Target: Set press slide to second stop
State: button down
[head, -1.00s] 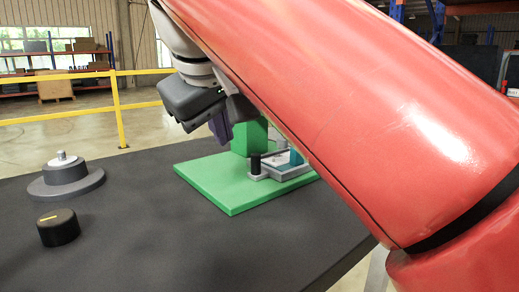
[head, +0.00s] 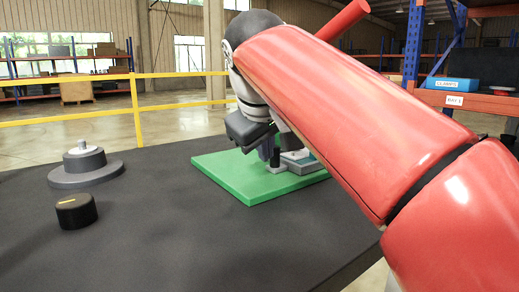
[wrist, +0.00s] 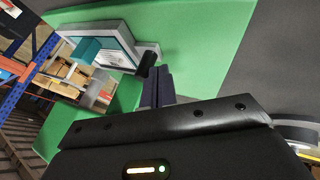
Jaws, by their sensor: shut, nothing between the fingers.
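The press slide fixture stands on a green base plate (head: 235,178) at the table's far side. It has a grey frame (wrist: 122,36), a teal block (wrist: 86,50) and a dark upright handle (wrist: 146,66) on a grey piece. In the head view the handle (head: 275,157) stands just right of my gripper (head: 264,152), and my arm hides part of the fixture. In the wrist view my gripper (wrist: 158,90) has its fingers together, empty, close beside the handle. I cannot tell whether they touch it. The stops cannot be made out.
A black knob with a yellow mark (head: 76,210) and a grey round base with a stepped top (head: 85,166) stand on the dark table (head: 190,240) at left. The table between them and the green plate is clear. A yellow rail (head: 70,120) runs behind.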

aim_at(281, 159)
jog(key=shift+w+d+p, duration=0.3)
jog(key=shift+w+d, duration=0.2)
jog(key=shift+d, duration=0.25)
jog(key=shift+w+d+p, duration=0.3)
jog(key=shift+w+d, duration=0.2)
jog(key=shift+d, duration=0.25)
